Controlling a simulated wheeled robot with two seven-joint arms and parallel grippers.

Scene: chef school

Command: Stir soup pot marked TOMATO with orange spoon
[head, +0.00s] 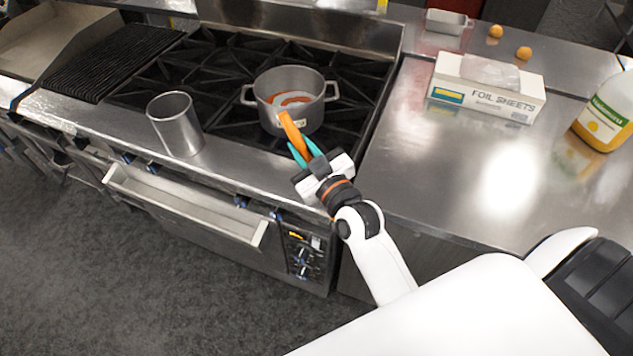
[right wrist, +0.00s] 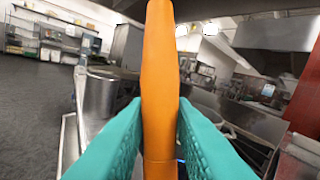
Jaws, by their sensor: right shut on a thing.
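A grey metal soup pot (head: 298,112) with two side handles stands on the stove grates, with reddish-orange soup inside. It bears a small label on its front, too small to read. My right gripper (head: 306,150) is just in front of the pot, its teal fingers shut on the orange spoon (head: 290,132). The spoon leans over the pot's front rim and its far end reaches toward the soup. In the right wrist view the spoon handle (right wrist: 160,85) stands upright between the teal fingers (right wrist: 160,140). My left gripper is not in view.
An empty-looking steel cylinder (head: 176,124) stands on the stove's front edge, left of the pot. On the steel counter (head: 420,160) to the right are a foil sheets box (head: 487,92), a yellow-filled bottle (head: 603,115), a small metal tray (head: 446,21) and two round orange-brown items (head: 524,53).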

